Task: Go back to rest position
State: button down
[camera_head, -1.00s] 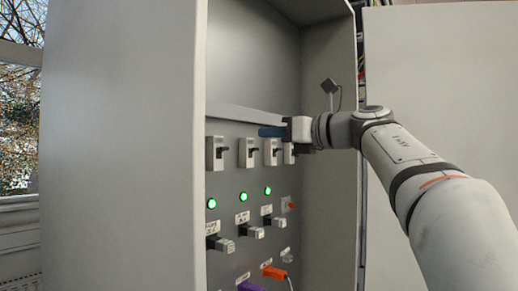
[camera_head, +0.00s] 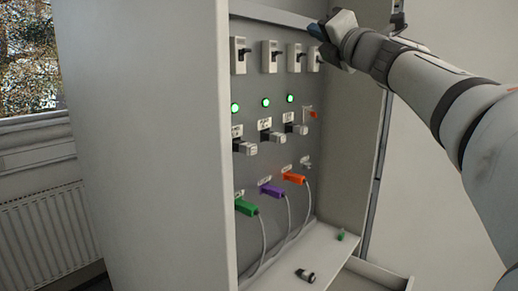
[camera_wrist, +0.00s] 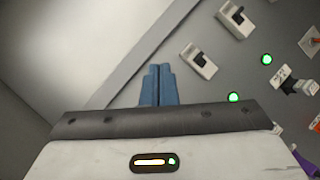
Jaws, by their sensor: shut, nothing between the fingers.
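My gripper (camera_head: 318,30) is at the top of the cabinet's open front, close to the upper row of white switches, with my arm reaching in from the right. In the wrist view my gripper (camera_wrist: 158,84) shows its two blue fingers together, with nothing between them. White switches with black levers (camera_head: 270,56) line the panel; two also show in the wrist view (camera_wrist: 199,60), to the right of the fingers and apart from them. Green lamps (camera_head: 266,102) glow below the switches.
Grey connectors (camera_head: 271,137) sit below the lamps. Green (camera_head: 246,206), purple (camera_head: 271,190) and orange (camera_head: 294,178) plugs with cables are lower down. A small green part (camera_head: 341,235) and a dark cylinder (camera_head: 305,275) lie on the cabinet shelf (camera_head: 318,250). The cabinet's side wall (camera_head: 150,140) stands left.

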jog(key=s+d+f+m+g+h, duration=0.2)
jog(key=d+f+m+h, duration=0.15)
jog(key=f+m, duration=0.5)
jog(key=s+d+f+m+g+h, duration=0.2)
jog(key=f+m+h, duration=0.3)
jog(key=f+m, duration=0.3)
jog(key=s+d+f+m+g+h, duration=0.1)
jog(key=s+d+f+m+h, duration=0.2)
jog(key=f+m, duration=0.5)
jog(key=s+a+f+m+g, duration=0.2)
jog(key=s+f, duration=0.4)
jog(key=f, duration=0.3)
jog(key=s+a+f+m+g+y, duration=0.1)
jog(key=s+a+f+m+g, duration=0.1)
jog(key=s+f+g, duration=0.3)
jog(key=s+a+f+m+g+y, duration=0.1)
jog(key=s+a+f+m+g, duration=0.1)
jog(key=s+f, duration=0.7)
notch_tip(320, 180, down, 4)
jog(key=shift+s+r+m+g, duration=0.15)
jog(key=shift+m+g, duration=0.5)
jog(key=shift+g, duration=0.45)
